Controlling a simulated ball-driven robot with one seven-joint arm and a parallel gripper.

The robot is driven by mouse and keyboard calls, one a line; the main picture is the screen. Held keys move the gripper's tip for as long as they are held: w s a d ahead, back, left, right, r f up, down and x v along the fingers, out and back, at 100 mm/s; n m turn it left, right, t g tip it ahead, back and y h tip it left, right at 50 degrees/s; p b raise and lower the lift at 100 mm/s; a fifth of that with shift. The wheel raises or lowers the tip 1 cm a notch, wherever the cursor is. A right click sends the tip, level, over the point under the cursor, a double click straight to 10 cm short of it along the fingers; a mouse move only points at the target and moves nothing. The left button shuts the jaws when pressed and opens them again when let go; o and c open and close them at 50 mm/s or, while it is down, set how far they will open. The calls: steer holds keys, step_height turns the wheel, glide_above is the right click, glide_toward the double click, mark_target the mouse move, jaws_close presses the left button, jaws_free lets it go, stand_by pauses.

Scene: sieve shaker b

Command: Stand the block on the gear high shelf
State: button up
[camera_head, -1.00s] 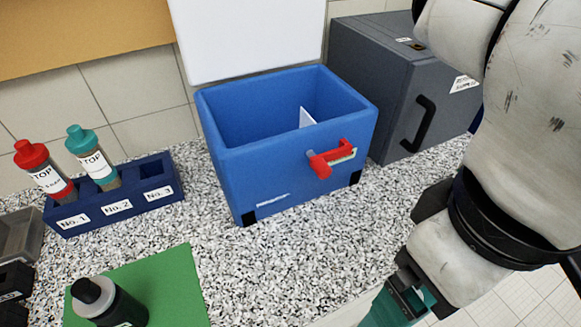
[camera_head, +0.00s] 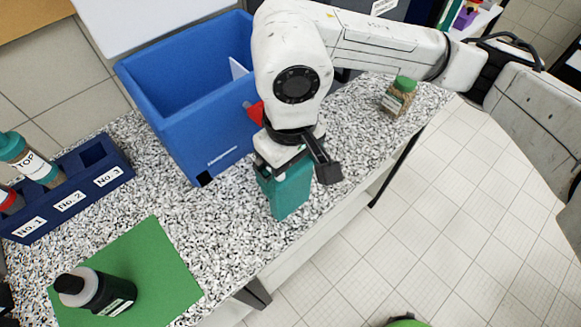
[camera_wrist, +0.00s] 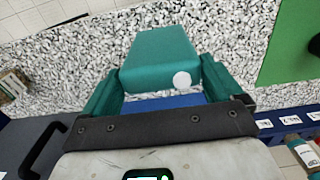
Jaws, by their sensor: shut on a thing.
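The teal block (camera_head: 291,192) is in my gripper, over the counter's front edge, to the right of the blue bin. My gripper (camera_head: 284,170) is shut on its upper part. In the wrist view the block (camera_wrist: 160,58), with a white round spot, shows beyond the teal fingers of my gripper (camera_wrist: 160,85). Whether the block touches the counter I cannot tell. I cannot make out the gear high shelf in either view.
The open blue bin (camera_head: 187,88) stands behind my gripper. A green-lidded jar (camera_head: 398,95) stands to the right. A black bottle (camera_head: 97,290) stands on a green mat (camera_head: 165,270), beside a dark blue rack (camera_head: 110,180). Open floor lies to the right.

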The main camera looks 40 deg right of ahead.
steer(key=shift+f, duration=0.95)
steer(key=shift+f+b, duration=0.2)
steer(key=shift+b, duration=0.1)
steer(key=o, duration=1.4)
steer(key=shift+o, duration=0.3)
steer(key=shift+r, duration=0.15)
